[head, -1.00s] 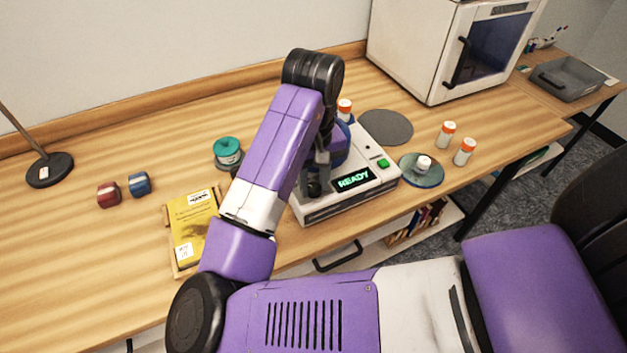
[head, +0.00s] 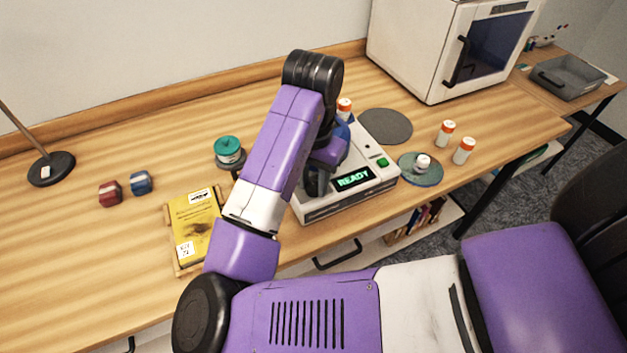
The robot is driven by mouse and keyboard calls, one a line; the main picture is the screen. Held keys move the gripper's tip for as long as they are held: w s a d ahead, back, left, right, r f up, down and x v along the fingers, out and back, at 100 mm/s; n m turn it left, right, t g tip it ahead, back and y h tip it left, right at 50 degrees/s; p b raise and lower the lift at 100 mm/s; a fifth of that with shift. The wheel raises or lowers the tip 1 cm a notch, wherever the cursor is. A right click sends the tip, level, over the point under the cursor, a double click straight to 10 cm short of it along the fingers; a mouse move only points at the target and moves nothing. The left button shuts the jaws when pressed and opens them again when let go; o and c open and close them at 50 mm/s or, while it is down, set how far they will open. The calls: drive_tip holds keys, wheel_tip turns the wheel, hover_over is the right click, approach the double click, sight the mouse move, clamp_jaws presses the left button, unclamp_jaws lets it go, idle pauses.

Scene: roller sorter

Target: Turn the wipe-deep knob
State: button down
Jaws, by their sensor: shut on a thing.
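A white sorter machine (head: 345,203) stands at the table's front edge. Its lit display (head: 353,179) reads READY in green, and a green button (head: 382,162) sits on its top. My gripper (head: 316,186) is low over the machine's top, just left of the display. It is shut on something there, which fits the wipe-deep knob. The knob itself is hidden behind my gripper and wrist, so its setting cannot be read.
Orange-capped white bottles (head: 446,133) stand at the right. Another white bottle sits on a round disc (head: 431,172). A white oven-like cabinet (head: 410,50) stands behind.

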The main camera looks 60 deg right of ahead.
sight(314, 186)
drive_tip(key=m+b, duration=0.1)
drive_tip(key=m, duration=0.4)
drive_tip(key=shift+m, duration=0.3)
idle(0.4)
drive_tip(key=c, duration=1.1)
unclamp_jaws()
drive_tip(key=shift+o, duration=0.2)
wheel_tip(314, 186, up, 8)
drive_tip(key=shift+f+p, duration=0.1)
drive_tip(key=shift+p, duration=0.3)
